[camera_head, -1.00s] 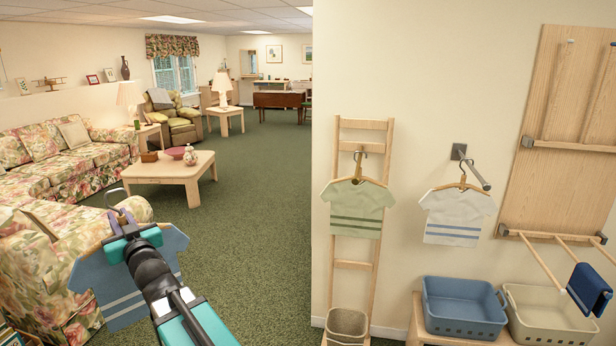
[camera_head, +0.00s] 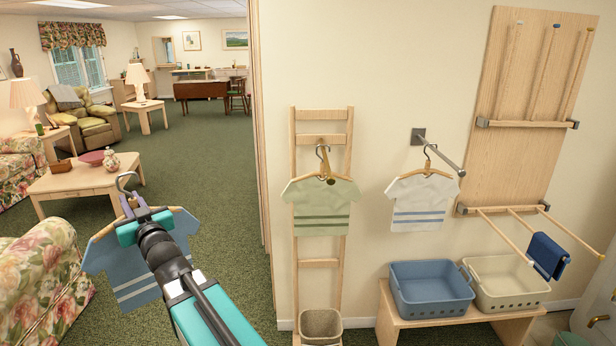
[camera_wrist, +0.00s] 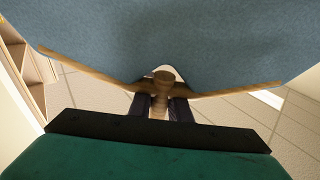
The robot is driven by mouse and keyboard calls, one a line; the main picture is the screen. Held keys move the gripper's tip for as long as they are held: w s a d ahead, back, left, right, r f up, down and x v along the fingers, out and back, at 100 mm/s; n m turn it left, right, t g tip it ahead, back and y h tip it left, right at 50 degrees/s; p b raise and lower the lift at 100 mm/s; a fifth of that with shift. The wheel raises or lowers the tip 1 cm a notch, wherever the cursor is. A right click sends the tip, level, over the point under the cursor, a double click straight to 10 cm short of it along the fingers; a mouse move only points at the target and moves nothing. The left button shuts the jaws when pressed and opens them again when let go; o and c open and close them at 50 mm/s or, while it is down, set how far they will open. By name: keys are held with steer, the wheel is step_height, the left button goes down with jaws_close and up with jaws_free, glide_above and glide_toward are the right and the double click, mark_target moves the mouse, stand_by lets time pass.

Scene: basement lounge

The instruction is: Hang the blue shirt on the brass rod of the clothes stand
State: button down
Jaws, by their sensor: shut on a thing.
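The blue shirt (camera_head: 128,268) with pale stripes hangs on a wooden hanger with a metal hook, at the lower left of the head view. My gripper (camera_head: 133,204) is shut on the hanger's neck, below the hook. In the wrist view the shirt (camera_wrist: 160,40) and the hanger (camera_wrist: 215,91) lie across my gripper (camera_wrist: 161,104). The ladder-like wooden clothes stand (camera_head: 320,263) leans on the wall to the right of my gripper. Its short brass rod (camera_head: 329,178) points outward and bears a green shirt (camera_head: 320,206) on a hanger. My gripper is well apart from the rod.
A grey wall rod (camera_head: 447,155) holds a white shirt (camera_head: 421,201). A blue basket (camera_head: 430,291) and a cream basket (camera_head: 507,284) sit on a bench. A wooden drying rack (camera_head: 530,95) is at right. A floral armchair (camera_head: 45,275) is close left. Green carpet is open behind.

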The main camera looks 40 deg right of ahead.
steer(key=shift+w+d, duration=0.3)
steer(key=shift+d, duration=0.1)
steer(key=shift+r, duration=0.1)
